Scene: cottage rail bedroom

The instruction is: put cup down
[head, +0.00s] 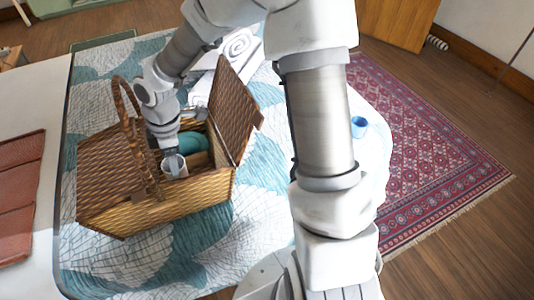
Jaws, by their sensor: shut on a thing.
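My gripper (171,158) reaches down into an open wicker picnic basket (180,207) on a bed or table cover. It is shut on a white cup (176,168), which is held at the basket's opening, near its front wall. I cannot tell whether the cup touches the basket floor. A teal rounded thing (194,143) lies inside the basket behind the cup. The near part of the cup and the basket floor are partly hidden.
The basket's tall handle (128,120) arches left of my gripper, and its raised lid (234,108) stands to the right. Rolled white towels (240,46) lie behind. A blue cup (359,127) stands to the right. The patterned cover (262,205) has bare room in front.

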